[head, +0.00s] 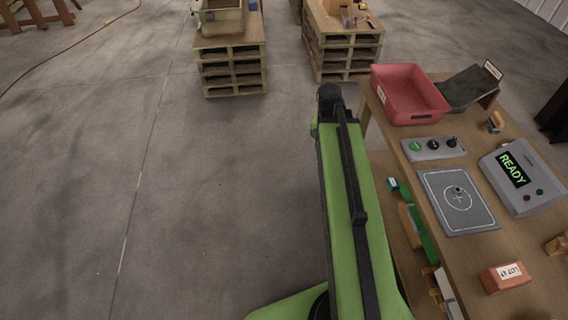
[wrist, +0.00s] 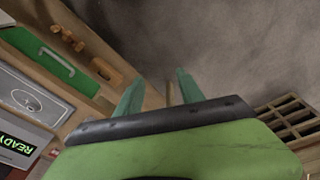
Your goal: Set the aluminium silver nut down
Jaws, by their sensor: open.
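A small dark-grey piece (head: 458,189), which may be the silver nut, lies on the grey plate (head: 472,219) in the head view, inside the upper part of its white circle. It is too small for me to tell its shape or metal. In the wrist view the plate (wrist: 18,87) shows at the left, and the circle's contents are unclear. My gripper (wrist: 156,84) is open, its two green fingers apart with nothing held between them. It is off to the side of the table, over the floor. My arm hides the fingers in the head view.
On the table are a red bin (head: 405,97), a knob panel (head: 433,148), a grey box reading READY (head: 522,178) and an orange-red lot block (head: 505,277). Tools sit along the table's near side. Pallet stacks (head: 233,70) stand behind.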

